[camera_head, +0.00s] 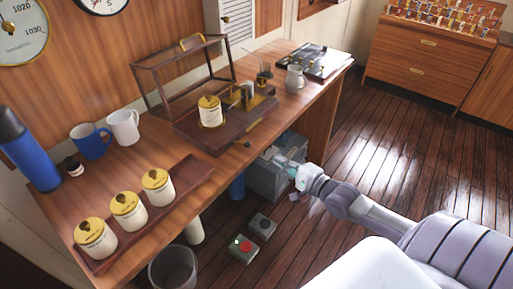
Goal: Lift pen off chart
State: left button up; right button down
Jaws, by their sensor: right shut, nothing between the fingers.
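My right gripper (282,162) is in the middle of the head view, in front of the desk and below its top edge. It is shut and empty, over the floor near a grey crate. I cannot make out a pen or a chart for certain. A dark flat board or sheet (328,63) with small pieces lies at the far end of the desk, well away from the gripper. My left gripper is not in view.
The wooden desk (225,175) holds an open glass-sided case (160,92), lidded jars (125,212), two mugs, a blue bottle (28,150) and a grey jug (295,78). The grey crate (265,180), a bin (172,268) and pedals stand below. Floor (420,150) at right is clear.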

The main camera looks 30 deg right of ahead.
aim_at(257, 149)
jog(key=shift+w+a+r, duration=0.1)
jog(key=shift+a+r, duration=0.15)
jog(key=shift+r, duration=0.3)
jog(key=w, duration=0.3)
jog(key=w+a, duration=0.1)
jog(key=w, duration=0.2)
jog(key=w+a, duration=0.1)
jog(key=w, duration=0.2)
jog(key=shift+w+f, duration=0.35)
jog(key=shift+w, duration=0.05)
